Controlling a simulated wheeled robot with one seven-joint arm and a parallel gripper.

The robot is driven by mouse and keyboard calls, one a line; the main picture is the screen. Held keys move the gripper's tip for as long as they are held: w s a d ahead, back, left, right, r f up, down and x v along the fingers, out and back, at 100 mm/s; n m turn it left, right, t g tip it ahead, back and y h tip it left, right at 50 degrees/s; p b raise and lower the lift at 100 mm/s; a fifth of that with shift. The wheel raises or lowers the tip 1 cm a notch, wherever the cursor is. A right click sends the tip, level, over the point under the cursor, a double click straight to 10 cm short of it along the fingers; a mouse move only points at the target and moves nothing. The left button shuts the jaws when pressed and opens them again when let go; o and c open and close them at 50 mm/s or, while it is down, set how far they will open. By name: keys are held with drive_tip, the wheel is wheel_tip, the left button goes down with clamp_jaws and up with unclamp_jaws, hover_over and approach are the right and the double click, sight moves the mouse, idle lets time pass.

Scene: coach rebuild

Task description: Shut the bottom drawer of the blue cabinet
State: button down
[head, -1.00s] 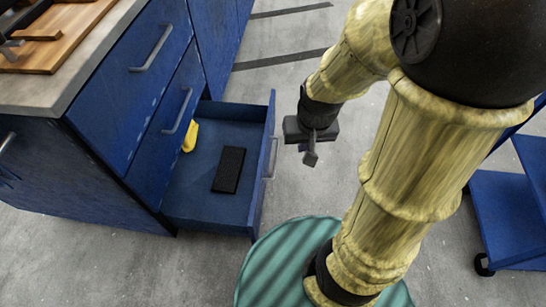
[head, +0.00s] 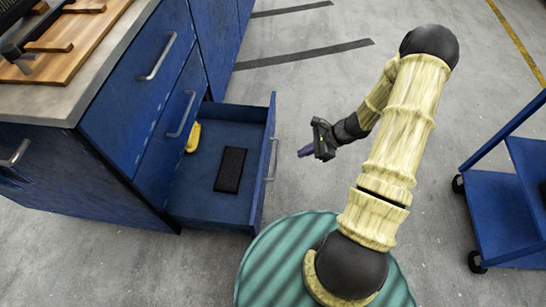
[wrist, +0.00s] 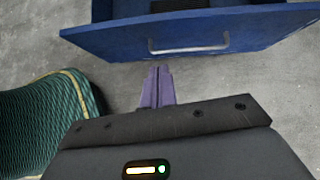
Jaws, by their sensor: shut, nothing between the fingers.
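The blue cabinet (head: 120,183) stands at the left in the head view. Its bottom drawer (head: 202,203) is pulled out, with a black block (head: 230,170) and a yellow object (head: 193,137) inside. The drawer front has a metal handle (head: 272,160), which also shows in the wrist view (wrist: 190,49). My gripper (head: 304,152) is shut and empty. It is a short way outside the drawer front and points towards it. In the wrist view the purple fingertips (wrist: 156,72) are together just short of the drawer front, with a gap visible.
A blue cart (head: 505,205) on black wheels stands at the right. The upper drawers (head: 140,80) are shut. A wooden board (head: 72,45) lies on the countertop. The grey floor around the open drawer is clear, with dark stripes (head: 305,54) further back.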

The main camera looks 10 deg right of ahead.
drive_tip(key=shift+w+d+f+m+t, duration=0.15)
drive_tip(key=shift+f+m+t, duration=0.05)
drive_tip(key=shift+f+m, duration=0.2)
drive_tip(key=shift+w+d+f+m+t, duration=0.1)
drive_tip(key=shift+w+f+m+t, duration=0.1)
drive_tip(key=shift+f+m, duration=0.15)
drive_tip(key=b+x, duration=0.1)
drive_tip(key=x, duration=0.3)
drive_tip(key=a+r+b+x, duration=0.1)
drive_tip(key=b+x, duration=0.1)
drive_tip(key=x, duration=0.2)
drive_tip(key=b+x, duration=0.2)
drive_tip(key=x, duration=0.2)
drive_tip(key=shift+w+a+r, duration=0.15)
drive_tip(key=shift+a+r, duration=0.1)
drive_tip(key=shift+a, duration=0.2)
drive_tip(key=shift+w+a+r, duration=0.15)
drive_tip(key=shift+a, duration=0.25)
drive_tip(key=shift+w, duration=0.15)
